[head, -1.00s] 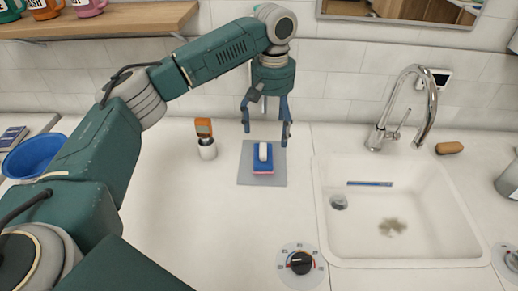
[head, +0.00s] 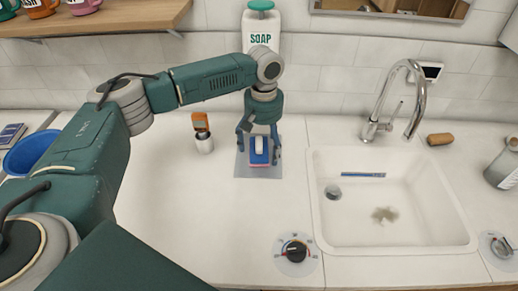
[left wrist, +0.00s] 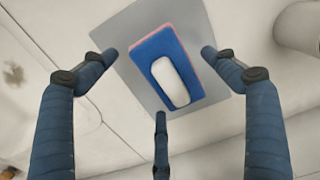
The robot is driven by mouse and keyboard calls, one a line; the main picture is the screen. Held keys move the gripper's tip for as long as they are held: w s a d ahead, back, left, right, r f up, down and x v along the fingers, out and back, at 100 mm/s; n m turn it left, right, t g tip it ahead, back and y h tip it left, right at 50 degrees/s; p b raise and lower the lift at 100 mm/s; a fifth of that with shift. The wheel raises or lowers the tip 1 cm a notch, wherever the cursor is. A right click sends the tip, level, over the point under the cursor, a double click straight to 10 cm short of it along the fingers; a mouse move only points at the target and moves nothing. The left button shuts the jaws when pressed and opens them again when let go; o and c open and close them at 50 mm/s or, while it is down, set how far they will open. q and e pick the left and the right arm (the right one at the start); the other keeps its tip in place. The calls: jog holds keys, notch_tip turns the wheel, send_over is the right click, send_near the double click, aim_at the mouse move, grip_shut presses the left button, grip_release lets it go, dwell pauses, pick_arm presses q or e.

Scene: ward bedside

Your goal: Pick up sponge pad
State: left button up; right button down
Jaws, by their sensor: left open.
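The sponge pad (head: 259,156) is blue with a pink layer under it and a white grip on top. It lies on a grey mat (head: 244,172) on the counter, left of the sink. It also shows in the left wrist view (left wrist: 188,65), between the spread fingers. My left gripper (head: 259,155) is open, pointing down over the pad with its fingers on either side. In the left wrist view the left gripper (left wrist: 160,75) has no finger visibly touching the pad. My right gripper is in no view.
The sink (head: 390,245) with a tap (head: 418,100) is to the right. A small white holder (head: 205,144) with an orange-topped item stands left of the mat. A soap bottle (head: 260,38) stands behind my arm.

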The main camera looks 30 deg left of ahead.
pick_arm(q)
jog(key=c, duration=1.2)
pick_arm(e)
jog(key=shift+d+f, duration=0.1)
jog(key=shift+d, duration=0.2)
